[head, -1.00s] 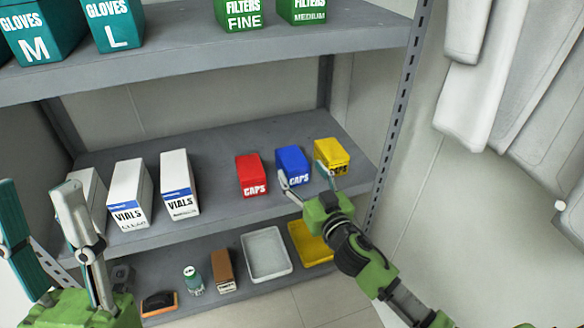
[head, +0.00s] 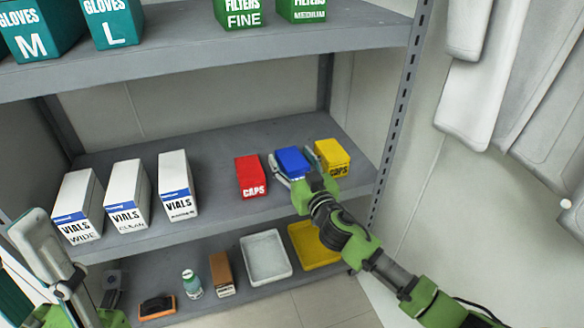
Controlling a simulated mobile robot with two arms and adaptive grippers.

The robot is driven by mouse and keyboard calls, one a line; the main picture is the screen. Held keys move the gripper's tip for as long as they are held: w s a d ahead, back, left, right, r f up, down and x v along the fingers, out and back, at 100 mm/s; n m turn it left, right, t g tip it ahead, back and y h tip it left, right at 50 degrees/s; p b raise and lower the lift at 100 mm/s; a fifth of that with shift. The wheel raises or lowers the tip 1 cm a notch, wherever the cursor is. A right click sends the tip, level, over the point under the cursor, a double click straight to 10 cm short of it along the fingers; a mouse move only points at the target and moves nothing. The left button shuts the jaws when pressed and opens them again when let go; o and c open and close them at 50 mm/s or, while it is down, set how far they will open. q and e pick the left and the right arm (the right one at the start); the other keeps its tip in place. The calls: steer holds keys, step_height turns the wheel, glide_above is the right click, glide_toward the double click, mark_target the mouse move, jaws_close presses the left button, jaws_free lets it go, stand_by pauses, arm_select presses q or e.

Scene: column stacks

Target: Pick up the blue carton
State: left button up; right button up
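The blue carton (head: 292,160) stands on the middle shelf between the red CAPS carton (head: 250,176) and the yellow CAPS carton (head: 331,156). My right gripper (head: 295,168) is at the blue carton's front, its fingers apart, one on the carton's left side and one on its right. Its palm hides the lower front of the carton. I cannot tell whether the fingers touch it. My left gripper (head: 26,262) is at the lower left, partly cut off by the picture edge, with its fingers apart and nothing seen between them.
White VIALS boxes (head: 126,195) stand on the middle shelf at left. The lower shelf holds a white tray (head: 288,270), a yellow tray (head: 330,258), a brown box (head: 221,273) and a small bottle (head: 192,284). A shelf post (head: 408,75) rises at right.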

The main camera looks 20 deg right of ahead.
steer(key=c, duration=1)
steer(key=shift+r, duration=0.1)
